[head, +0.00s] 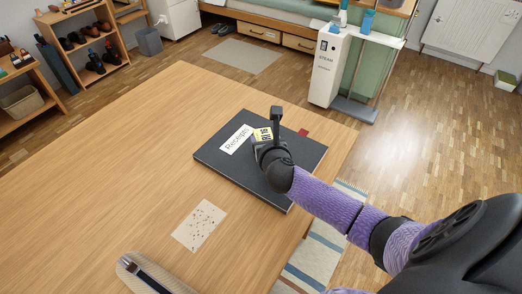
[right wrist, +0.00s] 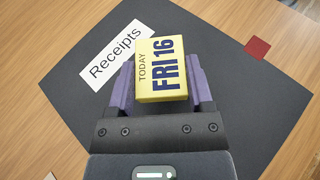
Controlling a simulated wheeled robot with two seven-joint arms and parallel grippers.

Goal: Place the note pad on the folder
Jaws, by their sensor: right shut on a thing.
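The note pad (right wrist: 162,70) is a yellow block reading "TODAY FRI 16"; it also shows in the head view (head: 263,134), partly hidden by my gripper. My right gripper (right wrist: 160,82) is shut on it, with a purple finger on each side. The gripper (head: 265,143) is over the dark folder (head: 225,166), which lies flat on the table with a white "Receipts" label and a red tab. The folder (right wrist: 75,82) fills the background behind the pad in the right wrist view. I cannot tell whether the pad touches the folder. My left gripper is out of view.
The wooden table (head: 130,150) has much clear room left of the folder. A small speckled sheet (head: 200,225) lies in front of the folder. A beige object with a dark and metallic strip (head: 148,275) is at the front edge of the head view.

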